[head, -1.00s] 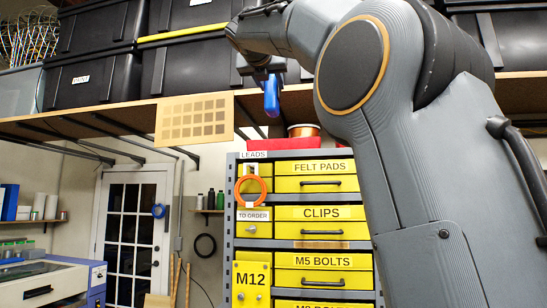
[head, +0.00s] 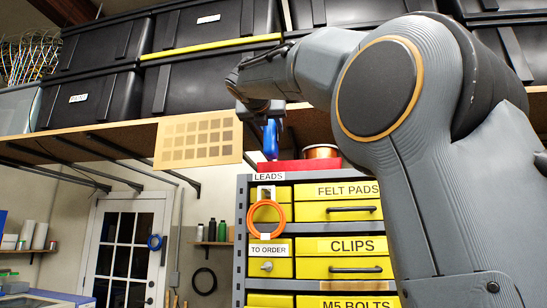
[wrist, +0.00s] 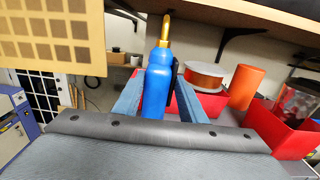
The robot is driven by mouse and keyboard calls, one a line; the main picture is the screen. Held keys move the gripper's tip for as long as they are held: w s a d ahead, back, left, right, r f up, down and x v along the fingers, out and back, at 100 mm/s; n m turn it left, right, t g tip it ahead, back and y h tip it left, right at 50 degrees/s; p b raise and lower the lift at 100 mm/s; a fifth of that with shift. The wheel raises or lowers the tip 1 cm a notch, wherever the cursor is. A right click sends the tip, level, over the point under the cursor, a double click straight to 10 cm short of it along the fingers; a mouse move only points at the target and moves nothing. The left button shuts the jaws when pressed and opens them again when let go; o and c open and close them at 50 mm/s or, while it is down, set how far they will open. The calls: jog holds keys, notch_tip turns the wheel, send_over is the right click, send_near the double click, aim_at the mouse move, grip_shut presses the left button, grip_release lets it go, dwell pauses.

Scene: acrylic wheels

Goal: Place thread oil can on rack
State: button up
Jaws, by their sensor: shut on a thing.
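The thread oil can is a blue bottle (head: 270,138) with a brass-coloured spout; its body also shows in the wrist view (wrist: 155,90). My gripper (head: 265,112) is shut on it, with a finger on each side in the wrist view (wrist: 160,102). In the head view the can hangs just above and in front of the red bin on the rack top, and I cannot tell whether it touches anything. The rack (head: 242,230) is a grey frame with labelled yellow drawers below the can.
A red bin (head: 290,167) and a copper wire spool (head: 321,151) stand on the rack top. The wrist view also shows an orange cylinder (wrist: 246,87) and another red bin (wrist: 283,132).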

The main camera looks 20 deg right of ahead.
aim_at(270, 145)
jog(key=shift+f, duration=3.1)
jog(key=o, duration=0.7)
jog(key=shift+f, duration=0.15)
jog(key=b+v, duration=0.5)
jog(key=v, duration=0.7)
jog(key=shift+s, duration=0.15)
